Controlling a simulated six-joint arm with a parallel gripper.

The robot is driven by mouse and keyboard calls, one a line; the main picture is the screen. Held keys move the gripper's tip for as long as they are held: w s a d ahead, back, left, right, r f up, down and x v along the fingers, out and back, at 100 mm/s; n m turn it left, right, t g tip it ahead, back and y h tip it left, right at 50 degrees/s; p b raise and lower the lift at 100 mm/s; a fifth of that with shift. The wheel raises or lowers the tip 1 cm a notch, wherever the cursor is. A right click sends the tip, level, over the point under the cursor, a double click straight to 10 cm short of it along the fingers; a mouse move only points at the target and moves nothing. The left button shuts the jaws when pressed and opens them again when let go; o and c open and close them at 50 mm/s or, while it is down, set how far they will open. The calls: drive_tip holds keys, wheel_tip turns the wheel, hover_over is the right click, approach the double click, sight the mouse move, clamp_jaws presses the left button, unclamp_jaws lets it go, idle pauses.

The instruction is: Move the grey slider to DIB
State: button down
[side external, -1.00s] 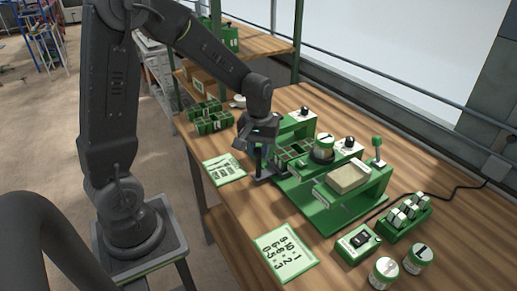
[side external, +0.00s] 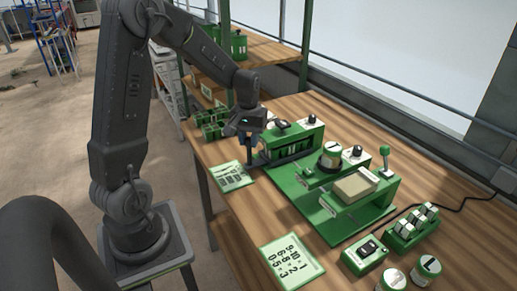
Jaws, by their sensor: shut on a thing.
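My gripper (side external: 249,148) points down at the left end of the green seeder (side external: 330,214). Its jaws are shut on a small dark part that I take to be the grey slider (side external: 258,161), mostly hidden by the fingers. A dark grey strip runs from there to the right, along the front of a slotted green block (side external: 292,146). I cannot read a DIB mark at this size.
A card with drawings (side external: 232,176) lies left of the seeder and a number card (side external: 292,257) in front. A beige block (side external: 355,186) sits on the seeder. Jars (side external: 428,268) and a switch box (side external: 365,254) stand at the right.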

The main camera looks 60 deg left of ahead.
drive_tip(key=shift+a, duration=0.45)
drive_tip(key=c, duration=0.9)
unclamp_jaws()
drive_tip(key=shift+r, duration=0.1)
wheel_tip(320, 180, up, 14)
drive_tip(key=shift+d, duration=0.15)
